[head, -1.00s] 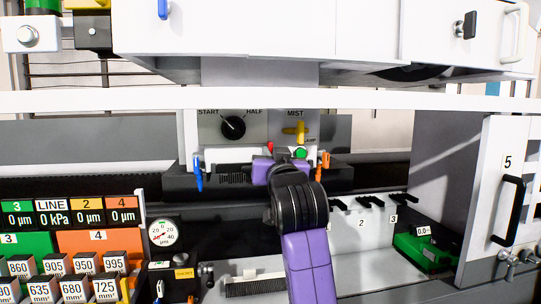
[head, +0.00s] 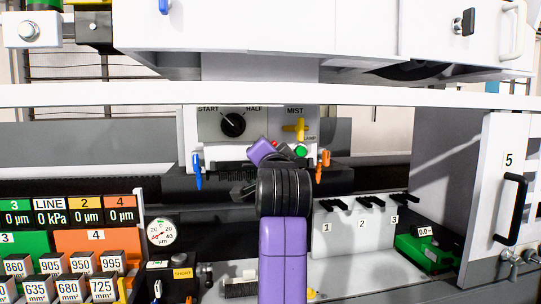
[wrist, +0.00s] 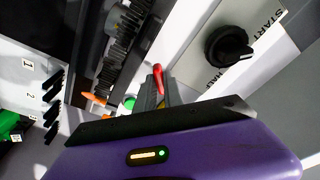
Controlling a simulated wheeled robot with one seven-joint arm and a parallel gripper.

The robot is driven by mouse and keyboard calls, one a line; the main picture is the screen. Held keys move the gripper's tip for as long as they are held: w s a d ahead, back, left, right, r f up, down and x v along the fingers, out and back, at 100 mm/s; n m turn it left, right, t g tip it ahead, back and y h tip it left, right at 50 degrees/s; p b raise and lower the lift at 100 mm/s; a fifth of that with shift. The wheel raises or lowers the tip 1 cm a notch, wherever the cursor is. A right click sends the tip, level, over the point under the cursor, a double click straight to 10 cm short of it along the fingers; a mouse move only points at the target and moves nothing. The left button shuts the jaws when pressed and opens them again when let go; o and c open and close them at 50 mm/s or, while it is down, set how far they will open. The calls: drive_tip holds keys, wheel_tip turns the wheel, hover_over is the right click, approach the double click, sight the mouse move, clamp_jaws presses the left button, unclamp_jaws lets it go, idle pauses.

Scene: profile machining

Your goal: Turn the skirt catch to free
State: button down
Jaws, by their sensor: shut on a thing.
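The skirt catch appears to be the small red lever (wrist: 157,80) at the middle of the machine's grey and white front, though no label on it is readable. In the wrist view it stands at the tip of my gripper (wrist: 160,98), whose jaws are shut on it. In the head view only a bit of red (head: 273,145) shows beside my gripper (head: 277,150), which is tilted. My wrist and forearm hide most of the contact there, so the catch's exact angle cannot be told.
A green button (head: 300,151) sits close right of my gripper. A blue lever (head: 197,170) and an orange lever (head: 323,166) flank it. Above are a black START/HALF knob (head: 233,124) and a yellow MIST valve (head: 295,129). A white beam (head: 400,95) crosses overhead.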

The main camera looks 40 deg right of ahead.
drive_tip(key=m+g+b, duration=0.1)
drive_tip(key=m, duration=0.4)
idle(0.3)
drive_tip(key=m+b, duration=0.1)
drive_tip(key=m, duration=0.3)
drive_tip(key=shift+a+r+g, duration=0.1)
drive_tip(key=shift+r+g, duration=0.05)
drive_tip(key=shift+g, duration=0.15)
drive_tip(key=c, duration=1.3)
unclamp_jaws()
